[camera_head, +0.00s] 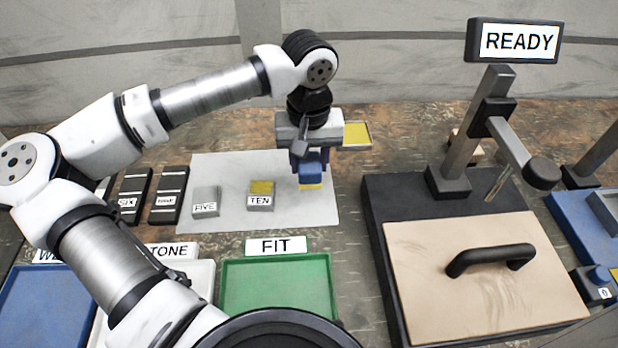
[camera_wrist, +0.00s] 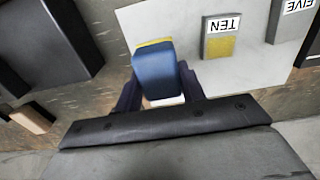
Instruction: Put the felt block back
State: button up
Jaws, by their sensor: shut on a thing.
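A blue block with a yellow underside (camera_head: 312,176), apparently the felt block, is between the fingers of my gripper (camera_head: 309,163). My gripper is shut on it, over the right part of the light grey mat (camera_head: 230,228). In the wrist view the blue block (camera_wrist: 155,72) sits between the two dark fingers, with a yellow edge on its far side. I cannot tell whether its underside touches the mat. Part of it is hidden by the fingers. A small yellow-topped tray (camera_head: 357,134) shows just behind my gripper.
Blocks labelled TEN (camera_head: 261,194) and FIVE (camera_head: 206,200) stand on the mat to the left. A green FIT tray (camera_head: 277,285) lies in front. A dark-based stand with a tan handled board (camera_head: 485,275) and a READY sign (camera_head: 518,41) is at right.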

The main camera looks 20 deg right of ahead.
aim_at(309, 159)
jog(key=shift+f+p, duration=0.4)
jog(key=shift+f, duration=2.95)
jog(key=shift+f, duration=0.15)
jog(key=o, duration=0.9)
jog(key=shift+r, duration=0.35)
notch_tip(309, 159, up, 12)
jog(key=shift+f+b, duration=0.15)
jog(key=shift+b, duration=1.05)
